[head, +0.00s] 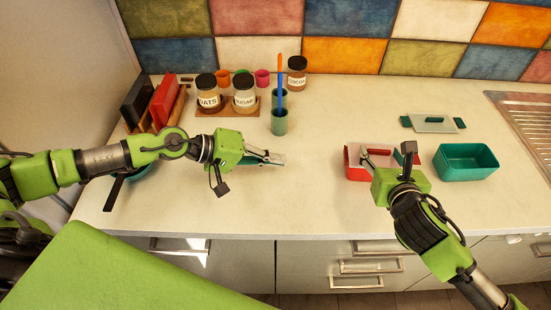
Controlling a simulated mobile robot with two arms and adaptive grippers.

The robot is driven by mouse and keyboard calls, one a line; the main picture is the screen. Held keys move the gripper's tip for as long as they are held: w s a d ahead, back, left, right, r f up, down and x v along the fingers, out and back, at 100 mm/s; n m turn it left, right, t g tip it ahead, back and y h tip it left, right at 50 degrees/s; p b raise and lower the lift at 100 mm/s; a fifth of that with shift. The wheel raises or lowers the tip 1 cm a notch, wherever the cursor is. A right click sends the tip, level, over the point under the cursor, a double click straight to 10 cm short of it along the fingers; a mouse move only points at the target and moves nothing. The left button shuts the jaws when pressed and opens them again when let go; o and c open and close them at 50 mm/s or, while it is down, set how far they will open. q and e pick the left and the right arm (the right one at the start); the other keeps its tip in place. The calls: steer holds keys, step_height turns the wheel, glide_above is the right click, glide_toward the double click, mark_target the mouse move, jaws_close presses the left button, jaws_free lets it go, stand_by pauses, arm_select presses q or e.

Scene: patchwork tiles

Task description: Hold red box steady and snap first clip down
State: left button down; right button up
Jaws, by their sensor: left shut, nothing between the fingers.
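The red box (354,173) stands on the counter right of centre, with a pale lid-like surface on top. My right gripper (368,158) reaches over it from the front right and covers much of the box. Its fingers are at or just above the top; whether they touch or grip the box cannot be told. The clips on the red box cannot be made out clearly. My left gripper (280,158) is shut and empty over the counter, left of the red box and apart from it.
A teal open box (466,162) stands right of the red box. A pale lid with teal clips (431,124) lies behind. A green cup (279,121), labelled jars (244,96) and a book rack (166,103) stand at the back. Counter between the grippers is clear.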

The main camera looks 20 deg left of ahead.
stand_by(0.3)
steer(key=v, duration=1.2)
